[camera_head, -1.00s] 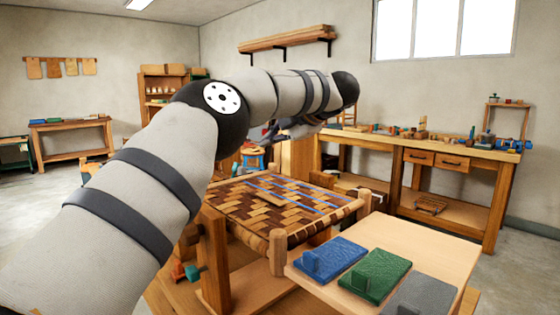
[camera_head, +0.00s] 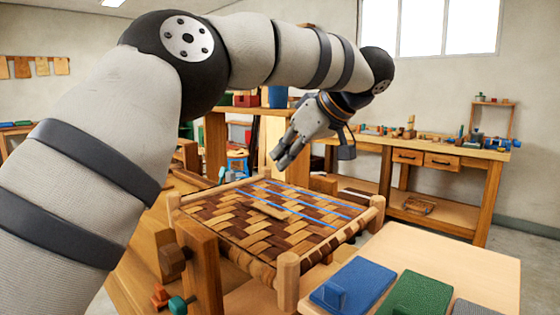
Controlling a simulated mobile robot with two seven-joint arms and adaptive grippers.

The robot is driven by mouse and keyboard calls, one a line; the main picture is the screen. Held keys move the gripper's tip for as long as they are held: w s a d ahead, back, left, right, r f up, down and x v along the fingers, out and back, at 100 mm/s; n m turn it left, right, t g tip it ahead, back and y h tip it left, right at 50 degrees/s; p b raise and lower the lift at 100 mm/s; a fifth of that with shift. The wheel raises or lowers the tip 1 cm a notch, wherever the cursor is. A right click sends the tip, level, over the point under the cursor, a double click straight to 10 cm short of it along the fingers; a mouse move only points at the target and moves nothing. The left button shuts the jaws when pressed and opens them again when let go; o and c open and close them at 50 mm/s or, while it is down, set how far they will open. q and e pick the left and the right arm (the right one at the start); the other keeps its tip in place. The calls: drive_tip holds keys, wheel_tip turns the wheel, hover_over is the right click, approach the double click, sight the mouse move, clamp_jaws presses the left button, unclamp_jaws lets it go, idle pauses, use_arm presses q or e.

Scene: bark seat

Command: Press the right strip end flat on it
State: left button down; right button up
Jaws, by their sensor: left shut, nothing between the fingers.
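The seat (camera_head: 285,238) is a woven checker of light and dark brown bark strips on a wooden frame with corner posts. Thin blue lines (camera_head: 318,205) run across its far part. A light strip piece (camera_head: 268,209) lies on the weave near the middle; I cannot tell which strip end is the right one. My left gripper (camera_head: 281,162) is shut and empty, fingers pointing down-left, above the seat's far edge and apart from the weave. My left arm hides the left part of the room. My right gripper is not in view.
A side table at the front right carries a blue block (camera_head: 352,285), a green block (camera_head: 416,297) and a grey one (camera_head: 472,308). A workbench (camera_head: 440,160) with tools stands behind. A clamp with a teal knob (camera_head: 178,306) sits at the seat's front left.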

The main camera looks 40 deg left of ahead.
use_arm(q)
hover_over(267, 207)
drive_tip(key=f, duration=0.3)
drive_tip(key=shift+d+f, duration=0.25)
drive_tip(key=shift+f, duration=0.15)
drive_tip(key=f, duration=0.3)
drive_tip(key=shift+a+f+p, duration=0.3)
drive_tip(key=shift+f, duration=0.5)
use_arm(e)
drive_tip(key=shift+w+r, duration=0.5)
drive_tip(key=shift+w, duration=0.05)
